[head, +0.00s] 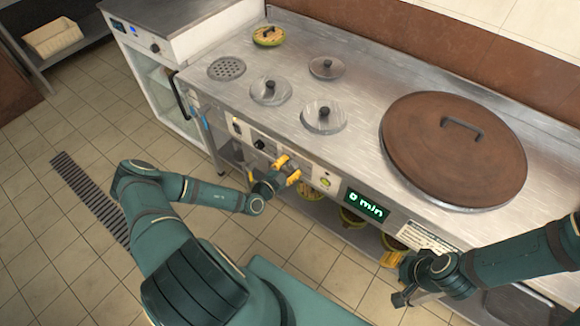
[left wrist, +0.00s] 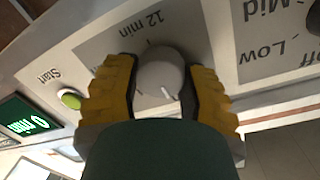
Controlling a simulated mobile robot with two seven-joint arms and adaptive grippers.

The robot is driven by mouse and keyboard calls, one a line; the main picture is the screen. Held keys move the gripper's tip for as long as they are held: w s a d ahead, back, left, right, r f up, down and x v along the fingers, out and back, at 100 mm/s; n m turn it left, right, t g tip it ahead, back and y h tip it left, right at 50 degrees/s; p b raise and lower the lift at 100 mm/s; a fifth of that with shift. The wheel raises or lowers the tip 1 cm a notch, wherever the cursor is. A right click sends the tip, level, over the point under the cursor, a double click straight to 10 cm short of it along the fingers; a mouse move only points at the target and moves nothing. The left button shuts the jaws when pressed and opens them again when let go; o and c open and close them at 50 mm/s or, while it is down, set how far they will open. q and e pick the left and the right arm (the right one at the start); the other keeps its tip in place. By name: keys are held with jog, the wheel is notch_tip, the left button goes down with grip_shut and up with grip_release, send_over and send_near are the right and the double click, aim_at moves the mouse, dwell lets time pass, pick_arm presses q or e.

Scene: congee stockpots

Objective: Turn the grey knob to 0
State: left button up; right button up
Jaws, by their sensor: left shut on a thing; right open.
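The grey knob (left wrist: 160,75) is a round dial on the front control panel, with a white pointer mark and a "12 min" label beside it in the left wrist view. My left gripper (head: 287,172) is at the panel, its yellow-padded fingers on both sides of the knob; it is shut on the knob in the left wrist view (left wrist: 162,88). In the head view the gripper mostly hides the knob. The green display (head: 366,206) reads "0 min". My right gripper (head: 402,284) is open and empty, low at the right, in front of the counter.
A green start button (left wrist: 69,98) is beside the knob. A black knob (head: 260,144) with "Mid" and "Low" labels is on its other side. Steel lids (head: 324,116) and a large brown lid (head: 455,150) lie on the counter. Yellow pots stand on the shelf below.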

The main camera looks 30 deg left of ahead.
pick_arm(q)
jog(key=shift+w+r, duration=0.1)
jog(key=shift+r, duration=0.1)
jog(key=o, duration=1.2)
jog(key=shift+f, duration=0.1)
jog(key=shift+s, duration=0.3)
jog(key=s, duration=0.3)
jog(key=s+a, duration=0.1)
jog(key=s, duration=0.7)
jog(key=shift+s+a+r, duration=0.2)
jog(key=shift+r, duration=0.2)
